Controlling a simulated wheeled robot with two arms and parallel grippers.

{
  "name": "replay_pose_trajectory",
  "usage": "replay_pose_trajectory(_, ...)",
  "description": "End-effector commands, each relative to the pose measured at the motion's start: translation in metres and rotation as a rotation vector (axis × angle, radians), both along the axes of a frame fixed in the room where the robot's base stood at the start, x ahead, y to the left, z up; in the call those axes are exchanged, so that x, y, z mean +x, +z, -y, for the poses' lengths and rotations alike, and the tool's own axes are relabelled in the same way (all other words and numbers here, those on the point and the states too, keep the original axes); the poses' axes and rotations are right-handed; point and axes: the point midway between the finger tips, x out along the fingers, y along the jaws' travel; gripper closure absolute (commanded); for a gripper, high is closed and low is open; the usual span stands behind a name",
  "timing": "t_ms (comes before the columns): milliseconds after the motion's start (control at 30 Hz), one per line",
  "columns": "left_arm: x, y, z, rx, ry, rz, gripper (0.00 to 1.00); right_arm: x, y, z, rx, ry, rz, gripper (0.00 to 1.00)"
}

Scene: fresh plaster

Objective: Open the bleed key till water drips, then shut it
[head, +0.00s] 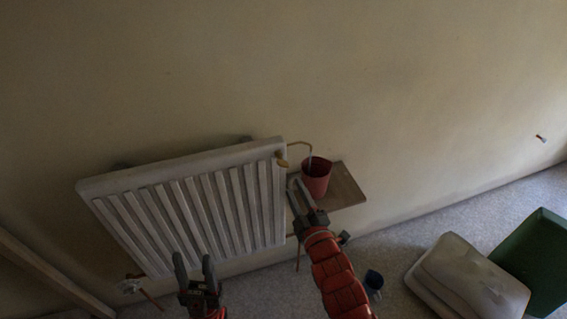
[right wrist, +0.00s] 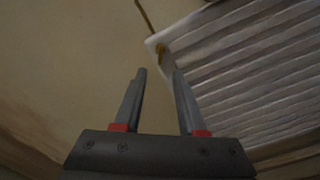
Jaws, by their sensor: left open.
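The white radiator (head: 180,205) hangs on the wall. A small brass-coloured bleed key (head: 282,162) sits at its upper right corner; it also shows in the right wrist view (right wrist: 161,52). A thin tube (head: 300,143) runs from that corner over a reddish cup (head: 316,180). A pale thin line drops into the cup; I cannot tell whether it is tube or water. My right gripper (head: 297,192) is below the key and beside the cup, its fingers apart and empty in the right wrist view (right wrist: 160,78). My left gripper (head: 194,262) is open and empty before the radiator's lower part.
The cup stands on a small wooden shelf (head: 347,186). On the carpet at right are a pale cushion-like bundle (head: 465,280) and a green bin (head: 535,262). A dark blue small container (head: 374,280) is beside my right arm. A valve (head: 130,285) is at the radiator's lower left.

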Motion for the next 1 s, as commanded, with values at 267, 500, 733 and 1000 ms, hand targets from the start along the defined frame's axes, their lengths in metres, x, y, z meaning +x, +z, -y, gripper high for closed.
replay_pose_trajectory(267, 0.000, 0.016, 0.000, 0.000, 0.000, 0.000, 0.50, 0.056, 0.002, -0.018, 0.000, -0.001, -0.003, 0.60)
replay_pose_trajectory(500, 0.000, 0.024, 0.000, 0.000, 0.000, 0.000, 0.50, 0.088, 0.001, -0.029, -0.001, 0.000, -0.003, 0.60)
replay_pose_trajectory(733, 0.000, 0.026, 0.000, 0.000, 0.000, 0.000, 0.50, 0.100, 0.000, -0.033, 0.000, 0.000, -0.002, 0.60)
replay_pose_trajectory(1000, 0.000, 0.026, 0.000, 0.000, 0.000, 0.000, 0.50, 0.101, -0.001, -0.033, -0.001, -0.001, -0.003, 0.60)
